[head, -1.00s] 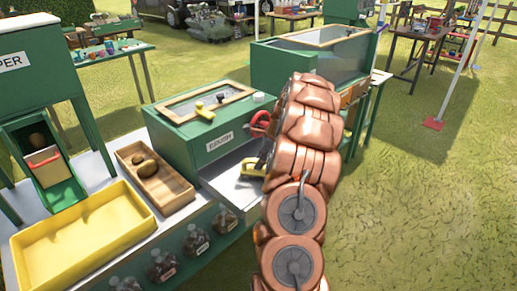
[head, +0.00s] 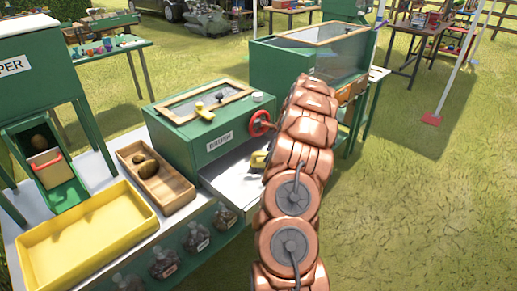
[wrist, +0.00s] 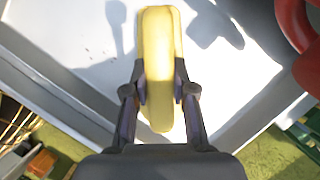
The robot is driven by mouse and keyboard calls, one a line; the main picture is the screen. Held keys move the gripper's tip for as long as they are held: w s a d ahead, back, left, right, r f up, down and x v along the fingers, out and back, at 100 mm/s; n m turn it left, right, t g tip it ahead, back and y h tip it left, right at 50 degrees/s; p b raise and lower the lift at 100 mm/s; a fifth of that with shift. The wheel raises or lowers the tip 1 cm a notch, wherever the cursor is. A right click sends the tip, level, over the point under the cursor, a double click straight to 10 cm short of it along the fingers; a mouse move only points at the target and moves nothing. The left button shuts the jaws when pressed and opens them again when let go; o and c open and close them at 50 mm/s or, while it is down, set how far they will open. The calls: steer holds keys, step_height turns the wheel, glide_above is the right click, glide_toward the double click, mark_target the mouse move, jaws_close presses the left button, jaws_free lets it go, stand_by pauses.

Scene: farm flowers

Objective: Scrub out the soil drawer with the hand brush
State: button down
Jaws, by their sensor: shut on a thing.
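My gripper (wrist: 160,90) is shut on a long yellow block, which looks like the hand brush (wrist: 158,55), with one finger on each side. Its bristles are hidden from above. The brush is over a pale, grey-rimmed tray that looks like the soil drawer (wrist: 80,45); I cannot tell whether it touches the floor. A few dark specks show on the pale floor left of the brush. In the head view the drawer (head: 222,180) is at the front of a green box, and part of the yellow brush (head: 258,159) shows beside my arm, which hides my gripper.
The green box (head: 175,140) has a red handwheel (head: 262,122) close to my arm; it also shows in the wrist view (wrist: 304,45). Grass is open at right.

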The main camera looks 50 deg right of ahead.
steer(key=shift+a+p, duration=0.95)
steer(key=shift+a, duration=3.4)
step_height(320, 180, up, 8)
steer(key=p, duration=0.3)
steer(key=shift+p, duration=0.35)
